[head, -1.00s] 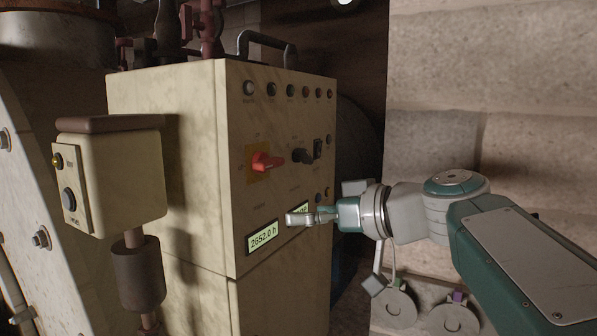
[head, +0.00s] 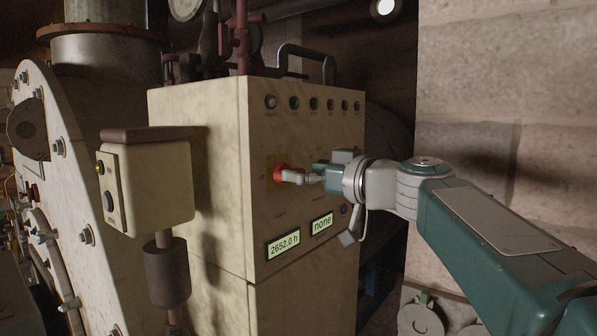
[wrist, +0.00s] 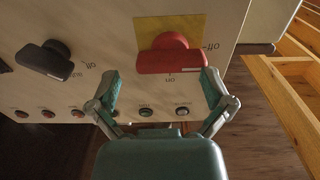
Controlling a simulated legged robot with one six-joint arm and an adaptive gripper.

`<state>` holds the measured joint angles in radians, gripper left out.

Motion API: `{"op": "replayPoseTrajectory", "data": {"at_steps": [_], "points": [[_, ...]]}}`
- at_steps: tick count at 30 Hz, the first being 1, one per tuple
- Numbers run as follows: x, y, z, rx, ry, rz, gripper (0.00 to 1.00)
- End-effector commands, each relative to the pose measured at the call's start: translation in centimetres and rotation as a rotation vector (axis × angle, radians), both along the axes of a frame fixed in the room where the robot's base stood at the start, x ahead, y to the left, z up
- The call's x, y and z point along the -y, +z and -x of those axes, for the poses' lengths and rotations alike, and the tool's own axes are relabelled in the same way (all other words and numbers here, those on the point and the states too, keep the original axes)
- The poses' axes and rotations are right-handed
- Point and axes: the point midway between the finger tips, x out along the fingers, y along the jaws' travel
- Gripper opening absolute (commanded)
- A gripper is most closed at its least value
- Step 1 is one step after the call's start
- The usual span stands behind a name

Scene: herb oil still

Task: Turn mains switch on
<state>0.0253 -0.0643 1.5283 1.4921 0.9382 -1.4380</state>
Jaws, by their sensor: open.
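The red rotary switch (head: 278,173) on its yellow plate is on the front panel of the cream cabinet (head: 195,190), partly hidden by my gripper in the head view. In the wrist view the red switch (wrist: 170,55) fills the top middle, with "off" printed to its right and "on" below it. I cannot tell for certain which mark its handle points to. My gripper (wrist: 160,76) is open and empty, its fingertips just short of the handle, one toward each side. In the head view my gripper (head: 288,178) reaches the panel from the right.
A black rotary switch (wrist: 44,60) is left of the red one in the wrist view. A row of round lamps (head: 314,104) runs along the panel top. Two displays (head: 283,245) read "2652.0 h" and "none". A small cream box (head: 150,190) stands on a post at left.

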Motion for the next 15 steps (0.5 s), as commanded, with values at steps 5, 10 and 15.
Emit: {"op": "replayPoseTrajectory", "data": {"at_steps": [5,10,15], "points": [[-1.4,0.0,-0.6,0.001,-0.002,0.002,1.0],[-1.8,-0.1,-0.8,-0.001,-0.001,0.003,1.0],[-2.1,-0.2,-1.0,-0.002,-0.001,0.005,0.49]]}}
